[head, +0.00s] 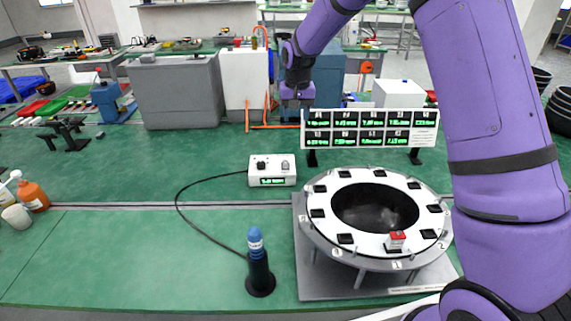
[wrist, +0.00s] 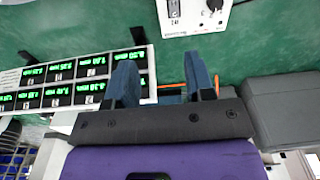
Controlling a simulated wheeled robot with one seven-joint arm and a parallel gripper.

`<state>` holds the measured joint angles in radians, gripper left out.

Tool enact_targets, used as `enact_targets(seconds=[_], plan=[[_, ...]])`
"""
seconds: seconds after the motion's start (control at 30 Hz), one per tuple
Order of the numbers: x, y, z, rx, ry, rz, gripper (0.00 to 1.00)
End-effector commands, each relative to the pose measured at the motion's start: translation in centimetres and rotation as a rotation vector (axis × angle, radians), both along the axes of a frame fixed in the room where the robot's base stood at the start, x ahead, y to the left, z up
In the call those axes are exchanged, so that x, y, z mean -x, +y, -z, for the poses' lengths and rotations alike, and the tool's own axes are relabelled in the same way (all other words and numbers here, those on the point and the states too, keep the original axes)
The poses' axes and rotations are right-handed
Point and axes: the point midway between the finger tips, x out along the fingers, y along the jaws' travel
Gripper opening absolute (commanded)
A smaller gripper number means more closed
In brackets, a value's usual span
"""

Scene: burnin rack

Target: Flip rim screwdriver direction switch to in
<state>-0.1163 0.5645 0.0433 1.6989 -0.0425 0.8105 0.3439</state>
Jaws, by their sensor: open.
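Which way the switch is set cannot be told. My gripper (wrist: 162,78) is open and empty, its blue fingers apart and not touching the box.
A white ring fixture (head: 323,229) with black pads and a red-topped block (head: 395,240) stands at right on a grey plate. Behind it is a panel of green readouts (head: 370,127). Bottles (head: 31,194) are at far left.

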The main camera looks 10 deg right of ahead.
Motion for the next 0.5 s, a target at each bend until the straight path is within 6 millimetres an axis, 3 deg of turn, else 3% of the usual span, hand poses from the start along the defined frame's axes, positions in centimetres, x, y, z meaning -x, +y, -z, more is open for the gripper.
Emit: enact_targets(seconds=[0.03,0.2,0.33,0.5], plan=[[-0.8,0.4,1.7,0.000,0.014,0.004,0.49],[-2.7,1.4,6.3,0.000,0.045,0.018,0.49],[-3.6,2.0,8.9,0.001,0.060,0.026,0.49],[-4.1,2.3,10.4,0.002,0.069,0.031,0.49]])
